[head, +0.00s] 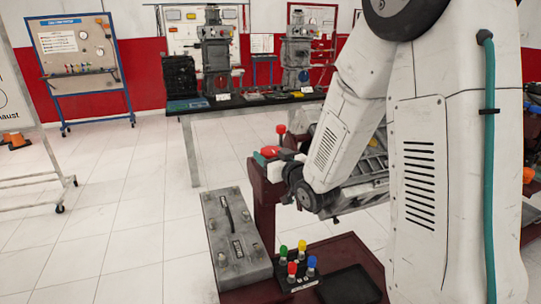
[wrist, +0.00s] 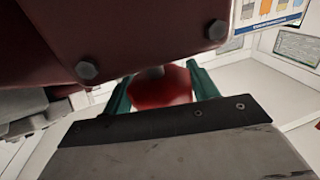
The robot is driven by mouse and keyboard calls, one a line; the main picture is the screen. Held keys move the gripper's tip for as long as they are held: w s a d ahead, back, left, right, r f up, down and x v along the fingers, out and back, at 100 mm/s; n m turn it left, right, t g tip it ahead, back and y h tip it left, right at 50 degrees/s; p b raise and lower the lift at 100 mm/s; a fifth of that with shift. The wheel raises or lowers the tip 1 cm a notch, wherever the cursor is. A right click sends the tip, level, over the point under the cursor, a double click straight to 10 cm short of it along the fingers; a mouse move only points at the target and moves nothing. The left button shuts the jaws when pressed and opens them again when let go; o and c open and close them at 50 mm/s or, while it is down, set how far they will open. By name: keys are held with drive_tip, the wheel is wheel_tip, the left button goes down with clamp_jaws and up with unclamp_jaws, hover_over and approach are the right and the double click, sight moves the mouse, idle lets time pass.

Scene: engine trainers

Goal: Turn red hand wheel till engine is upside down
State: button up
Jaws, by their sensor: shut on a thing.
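The red hand wheel (head: 270,151) is at the near side of the dark red engine stand (head: 265,205) in the head view, partly hidden by my arm. In the wrist view, a rounded red part of the wheel (wrist: 160,88) sits between the two teal fingers of my gripper (wrist: 161,84). My gripper is shut on it. In the head view only a bit of a teal finger shows beside the wheel. The engine (head: 372,158) is a grey block mostly hidden behind my arm, so I cannot tell how it is turned.
A grey box (head: 232,235) and a block with several coloured knobs (head: 297,270) stand below the wheel. A black tray (head: 350,285) lies to their right. A dark bench (head: 245,101) with engine models is behind.

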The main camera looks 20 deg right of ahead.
drive_tip(key=m+h, duration=0.2)
drive_tip(key=h, duration=0.2)
drive_tip(key=m+g+h, duration=0.1)
drive_tip(key=m+h, duration=0.2)
drive_tip(key=h, duration=0.1)
drive_tip(key=shift+a+m+h, duration=0.1)
drive_tip(key=shift+m+h, duration=0.2)
drive_tip(key=m+g+h, duration=0.5)
drive_tip(key=h, duration=0.1)
drive_tip(key=shift+h, duration=0.4)
drive_tip(key=m+g+h, duration=0.1)
drive_tip(key=m+g, duration=0.1)
drive_tip(key=m+g+h, duration=0.1)
drive_tip(key=m+g, duration=0.1)
drive_tip(key=g, duration=0.1)
drive_tip(key=m+g+h, duration=0.2)
drive_tip(key=g, duration=0.1)
drive_tip(key=shift+s+d, duration=0.1)
drive_tip(key=shift+d, duration=0.15)
drive_tip(key=m+g, duration=0.3)
drive_tip(key=g, duration=0.1)
drive_tip(key=m+g, duration=0.2)
drive_tip(key=g, duration=0.3)
drive_tip(key=shift+s+m, duration=0.15)
drive_tip(key=shift+m, duration=0.25)
drive_tip(key=shift+d+r+g, duration=0.1)
drive_tip(key=shift+g, duration=0.2)
drive_tip(key=o, duration=1)
